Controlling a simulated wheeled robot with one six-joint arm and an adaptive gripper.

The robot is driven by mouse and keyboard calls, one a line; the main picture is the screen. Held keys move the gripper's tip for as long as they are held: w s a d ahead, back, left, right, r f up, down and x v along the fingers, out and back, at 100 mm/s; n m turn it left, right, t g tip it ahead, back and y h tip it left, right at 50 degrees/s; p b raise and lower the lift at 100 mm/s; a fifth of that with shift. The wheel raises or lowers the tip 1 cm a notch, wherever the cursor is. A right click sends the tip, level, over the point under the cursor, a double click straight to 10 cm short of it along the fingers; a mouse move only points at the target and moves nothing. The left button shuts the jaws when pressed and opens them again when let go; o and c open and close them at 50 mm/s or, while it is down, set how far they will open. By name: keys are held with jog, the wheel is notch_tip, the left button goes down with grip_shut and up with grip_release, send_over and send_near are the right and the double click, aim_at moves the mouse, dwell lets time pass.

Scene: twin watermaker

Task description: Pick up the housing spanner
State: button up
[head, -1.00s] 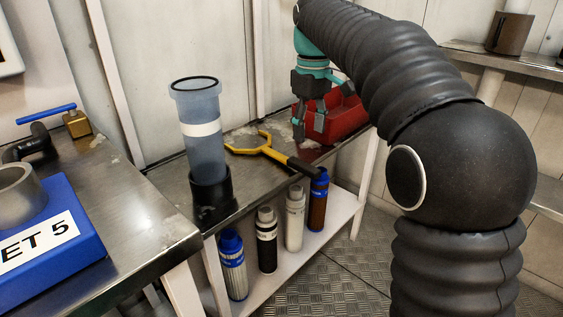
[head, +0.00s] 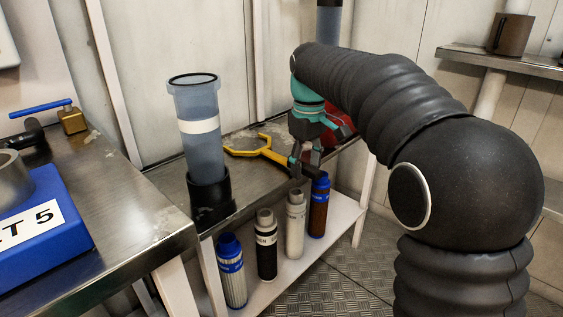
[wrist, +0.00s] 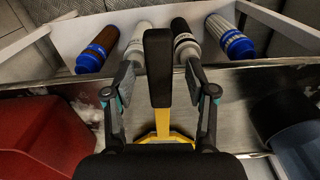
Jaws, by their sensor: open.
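The housing spanner (head: 262,152) lies on the metal bench, with a yellow forked head to the left and a black handle toward the bench's front edge. In the wrist view its black handle (wrist: 158,68) stands between the two fingers, with the yellow part below it partly hidden by my gripper. My gripper (head: 307,170) is open at the handle end of the spanner. In the wrist view my gripper (wrist: 160,85) has one finger on each side of the handle, with a gap on both sides. I cannot tell its exact height over the handle.
A clear housing in a black base (head: 208,190) stands left on the bench. A red box (wrist: 40,135) is close beside my gripper, mostly hidden in the head view. Several filter cartridges (head: 266,245) stand on the lower shelf. A blue SET 5 block (head: 40,240) is on the left bench.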

grip_shut()
jog(key=shift+r, duration=0.15)
jog(key=shift+r+p, duration=0.3)
jog(key=shift+r, duration=0.35)
notch_tip(320, 180, up, 3)
jog(key=shift+r+p, duration=0.1)
jog(key=shift+p, duration=0.55)
jog(key=s+d+r, duration=0.2)
jog(key=d+r, duration=0.1)
jog(key=d, duration=0.2)
jog(key=s+d+r+p, duration=0.1)
jog(key=d+r, duration=0.2)
jog(key=d, duration=0.3)
jog(key=shift+s+r, duration=0.15)
jog(key=shift+s, duration=0.2)
